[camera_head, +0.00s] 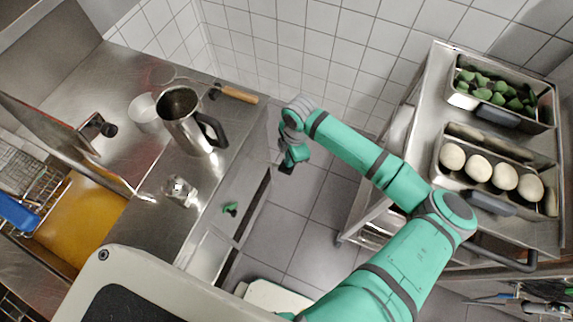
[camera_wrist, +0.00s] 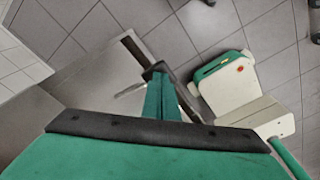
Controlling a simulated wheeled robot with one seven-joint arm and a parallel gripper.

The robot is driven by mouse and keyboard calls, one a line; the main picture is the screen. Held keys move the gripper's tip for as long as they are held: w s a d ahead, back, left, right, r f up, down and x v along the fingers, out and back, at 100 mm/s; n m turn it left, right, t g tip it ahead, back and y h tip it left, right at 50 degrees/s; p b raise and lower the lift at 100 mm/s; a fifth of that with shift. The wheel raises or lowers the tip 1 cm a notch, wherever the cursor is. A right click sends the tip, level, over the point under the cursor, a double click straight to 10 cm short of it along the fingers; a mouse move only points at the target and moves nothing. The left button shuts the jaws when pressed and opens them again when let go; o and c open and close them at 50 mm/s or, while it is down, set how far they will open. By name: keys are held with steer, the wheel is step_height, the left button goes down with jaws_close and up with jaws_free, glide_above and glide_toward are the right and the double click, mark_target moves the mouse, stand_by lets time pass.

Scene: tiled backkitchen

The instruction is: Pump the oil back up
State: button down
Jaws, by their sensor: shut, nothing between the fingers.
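Yellow-brown oil (camera_head: 82,215) lies in the fryer's basin at the left of the head view. A small green knob-like part (camera_head: 230,208) is on the steel front of the counter, below its edge; I cannot tell its function. My gripper (camera_head: 287,168) hangs over the floor gap between the counter and the cart, up and to the right of the green part and apart from it. In the wrist view my gripper (camera_wrist: 160,70) is shut and empty, with its fingers together. A dark slot (camera_wrist: 135,49) in a steel front shows behind the fingers.
A steel jug (camera_head: 185,120), a white bowl (camera_head: 145,112) and a wooden-handled tool (camera_head: 240,95) stand or lie on the counter. A cart at the right holds a tray of pale round items (camera_head: 480,167) and one of green pieces (camera_head: 495,92). Tiled floor (camera_head: 300,195) between is clear.

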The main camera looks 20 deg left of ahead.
steer(key=shift+f, duration=1.85)
steer(key=shift+a+f, duration=0.15)
steer(key=shift+f, duration=0.2)
steer(key=shift+s, duration=0.15)
steer(key=shift+w+d+r, duration=0.25)
steer(key=shift+w+d, duration=0.35)
steer(key=shift+d, duration=0.05)
steer(key=shift+w+d+r, duration=0.25)
steer(key=shift+w+d, duration=0.35)
steer(key=shift+r, duration=0.1)
